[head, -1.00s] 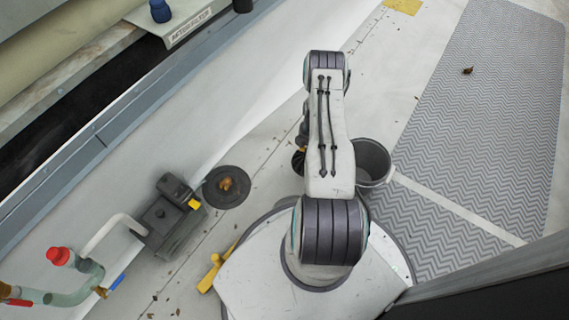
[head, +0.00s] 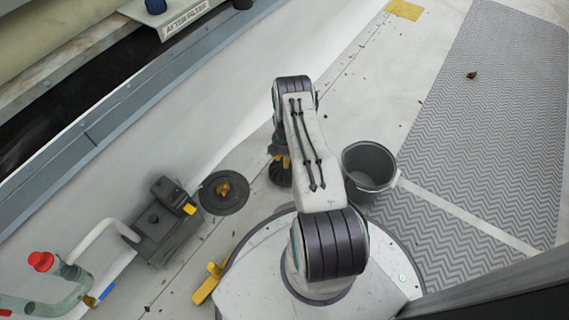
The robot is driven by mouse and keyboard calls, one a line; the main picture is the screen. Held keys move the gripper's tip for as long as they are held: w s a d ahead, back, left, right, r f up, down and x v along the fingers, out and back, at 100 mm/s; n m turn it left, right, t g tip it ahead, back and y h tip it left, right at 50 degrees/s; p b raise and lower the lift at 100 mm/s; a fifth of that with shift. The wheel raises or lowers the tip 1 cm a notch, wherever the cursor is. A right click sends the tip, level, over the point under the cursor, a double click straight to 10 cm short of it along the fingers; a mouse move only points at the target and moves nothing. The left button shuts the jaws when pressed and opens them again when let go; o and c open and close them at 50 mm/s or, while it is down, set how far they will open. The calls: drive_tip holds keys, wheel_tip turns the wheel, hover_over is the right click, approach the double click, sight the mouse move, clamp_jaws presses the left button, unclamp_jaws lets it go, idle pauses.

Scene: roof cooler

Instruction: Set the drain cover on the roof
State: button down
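The drain cover (head: 280,177) is a dark, ribbed, round piece just left of my arm, partly hidden by the arm and gripper. My gripper (head: 281,158), dark with orange-yellow parts, is above it and appears shut on it; the fingertips are mostly hidden. The cover's height above the roof is hard to tell. The roof drain (head: 211,199) is a flat dark disc to the left of the cover, with a brown-orange clump of leaves (head: 224,189) at its middle.
A grey bucket (head: 368,166) stands right of my arm, by the patterned walkway mat (head: 480,130). A dark pump box (head: 167,230) with pipes is left of the drain. A yellow tool (head: 208,282) lies near my base. Pale roof beyond the arm is mostly clear.

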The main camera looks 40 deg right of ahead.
drive_tip(key=shift+f+b, duration=0.5)
drive_tip(key=shift+f, duration=0.8)
drive_tip(key=shift+f, duration=0.1)
drive_tip(key=c, duration=1.1)
unclamp_jaws()
